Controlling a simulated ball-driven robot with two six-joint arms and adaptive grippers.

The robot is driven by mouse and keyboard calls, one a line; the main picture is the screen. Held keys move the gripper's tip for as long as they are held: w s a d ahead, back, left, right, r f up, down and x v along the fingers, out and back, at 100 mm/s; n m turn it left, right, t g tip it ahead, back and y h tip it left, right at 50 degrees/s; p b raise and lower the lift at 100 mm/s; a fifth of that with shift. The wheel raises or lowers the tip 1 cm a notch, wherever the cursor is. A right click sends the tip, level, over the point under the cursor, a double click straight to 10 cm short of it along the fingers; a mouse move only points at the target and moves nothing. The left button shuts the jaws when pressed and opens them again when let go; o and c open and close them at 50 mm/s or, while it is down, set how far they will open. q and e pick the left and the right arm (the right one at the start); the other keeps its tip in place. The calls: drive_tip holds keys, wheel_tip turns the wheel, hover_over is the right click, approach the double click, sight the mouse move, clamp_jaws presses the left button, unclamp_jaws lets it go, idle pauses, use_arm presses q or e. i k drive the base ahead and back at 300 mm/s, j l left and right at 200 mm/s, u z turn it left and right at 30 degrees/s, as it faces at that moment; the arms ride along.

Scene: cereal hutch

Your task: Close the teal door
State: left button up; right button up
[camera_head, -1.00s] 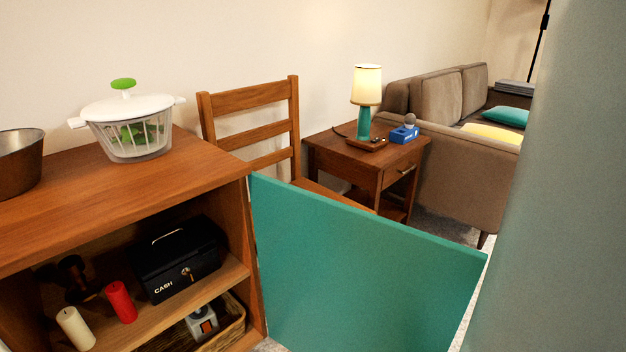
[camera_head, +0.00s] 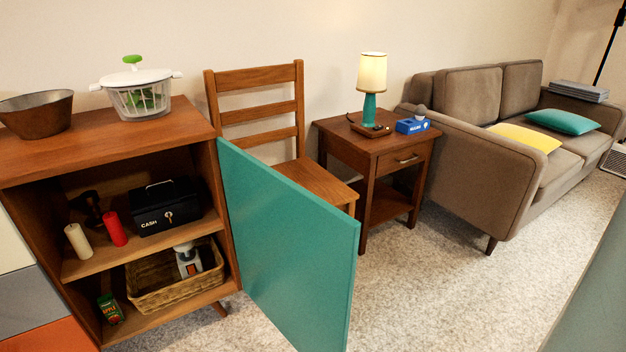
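The teal door (camera_head: 290,250) stands wide open, hinged at the right side of the wooden hutch (camera_head: 110,141). It swings out toward the front right, and its free edge is near the picture's middle bottom. The hutch's shelves are exposed. Neither of my grippers is in view, and nothing touches the door.
Inside the hutch are a black cash box (camera_head: 166,206), candles (camera_head: 115,229) and a wicker basket (camera_head: 165,292). A wooden chair (camera_head: 262,120) stands just behind the door. A side table (camera_head: 375,160) and sofa (camera_head: 480,150) stand to the right. Carpet (camera_head: 430,290) is clear right of the door.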

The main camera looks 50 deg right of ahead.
sight(296, 252)
drive_tip(key=k+l, duration=0.1)
drive_tip(key=l, duration=0.25)
drive_tip(key=k+l+u, duration=0.1)
drive_tip(key=l, duration=0.25)
drive_tip(key=k+l, duration=0.15)
drive_tip(key=l, duration=0.15)
drive_tip(key=k+l, duration=0.1)
drive_tip(key=l, duration=0.25)
drive_tip(key=i+l+u, duration=0.1)
drive_tip(key=l, duration=0.35)
drive_tip(key=i+l, duration=0.15)
drive_tip(key=l, duration=0.3)
drive_tip(key=i+l+u, duration=0.15)
drive_tip(key=l, duration=0.3)
drive_tip(key=k, duration=0.05)
